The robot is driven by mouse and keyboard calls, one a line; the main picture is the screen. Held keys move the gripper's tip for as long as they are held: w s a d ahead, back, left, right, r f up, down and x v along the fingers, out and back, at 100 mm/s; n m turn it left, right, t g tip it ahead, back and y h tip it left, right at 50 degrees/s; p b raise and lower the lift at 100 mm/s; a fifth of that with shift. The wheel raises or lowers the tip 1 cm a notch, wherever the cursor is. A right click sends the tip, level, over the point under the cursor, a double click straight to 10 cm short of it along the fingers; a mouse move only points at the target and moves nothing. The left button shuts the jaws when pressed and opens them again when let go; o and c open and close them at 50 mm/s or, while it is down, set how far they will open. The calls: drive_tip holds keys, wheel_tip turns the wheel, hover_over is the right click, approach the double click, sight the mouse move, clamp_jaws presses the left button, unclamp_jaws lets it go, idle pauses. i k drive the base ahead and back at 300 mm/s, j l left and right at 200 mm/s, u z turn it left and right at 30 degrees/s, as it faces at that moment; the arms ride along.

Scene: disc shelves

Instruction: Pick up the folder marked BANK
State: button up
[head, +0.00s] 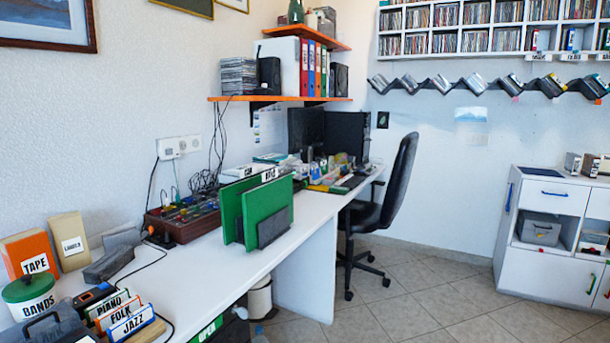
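Two green folders stand upright on the white desk in a dark holder (272,227). The front green folder (266,206) has a small white label on its top edge; its word is too small to read surely. The rear green folder (231,209) is partly hidden behind it, and its label seems to read CAR. I cannot tell for certain which folder is marked BANK. My gripper is not in view.
The white desk (190,262) runs along the left wall. A brown mixer box (182,219) sits left of the folders. Labelled dividers (130,322) and a BANDS tin (29,296) are at front left. A black chair (385,205) stands right; tiled floor (420,295) lies open.

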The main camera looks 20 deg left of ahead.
sight(261, 201)
drive_tip(key=i+z, duration=0.15)
drive_tip(key=i, duration=2.75)
drive_tip(key=i+u, duration=0.45)
drive_tip(key=i+l+u, duration=0.25)
drive_tip(key=i+u, duration=0.25)
drive_tip(key=k+u, duration=0.1)
drive_tip(key=u, duration=2.35)
